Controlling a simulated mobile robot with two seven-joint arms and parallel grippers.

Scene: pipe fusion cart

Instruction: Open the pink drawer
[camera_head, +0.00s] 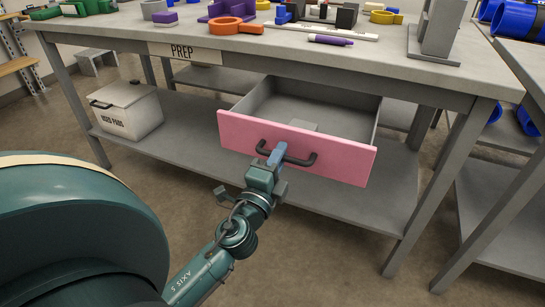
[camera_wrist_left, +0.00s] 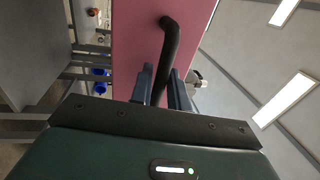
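The pink drawer (camera_head: 240,131) hangs under the bench top and stands well open, its grey inside showing. A small grey flat object (camera_head: 303,125) shows inside it. Its dark curved handle (camera_head: 301,160) is on the pink front. The pink front (camera_wrist_left: 135,40) fills the middle of that view. My right gripper is not in view.
The bench top (camera_head: 375,50), labelled PREP, carries clamps, an orange ring (camera_head: 236,25), a purple marker (camera_head: 331,40) and a grey bracket (camera_head: 438,35). A white bin (camera_head: 127,108) stands on the lower shelf (camera_head: 200,150) at left. The floor before the drawer is clear.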

